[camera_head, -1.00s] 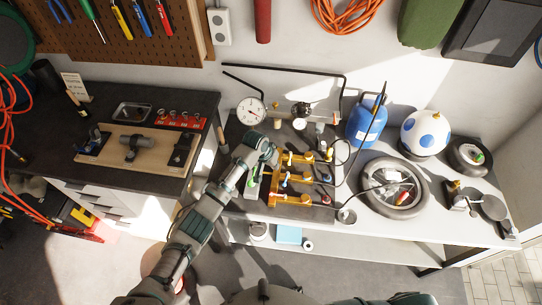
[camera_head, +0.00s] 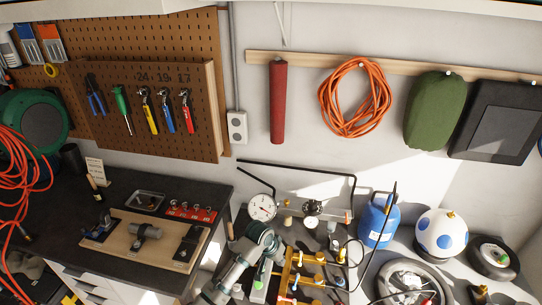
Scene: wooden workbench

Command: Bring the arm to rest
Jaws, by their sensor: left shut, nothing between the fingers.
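My left arm (camera_head: 237,272) comes up from the bottom edge, left of centre, and bends at the wrist over the bench. My left gripper (camera_head: 259,291) points down beside the yellow valve manifold (camera_head: 293,277). It is shut and empty. Its fingertips are small and partly lost at the bottom of the view, so I cannot tell whether they touch anything. My right gripper is not in view.
A pressure gauge (camera_head: 262,207) and black pipe stand behind my wrist. A blue gas bottle (camera_head: 377,222), a spotted ball (camera_head: 441,234) and a wheel (camera_head: 410,280) lie to the right. A wooden fixture board (camera_head: 125,232) is on the dark bench at left. Tools hang on the pegboard (camera_head: 190,60).

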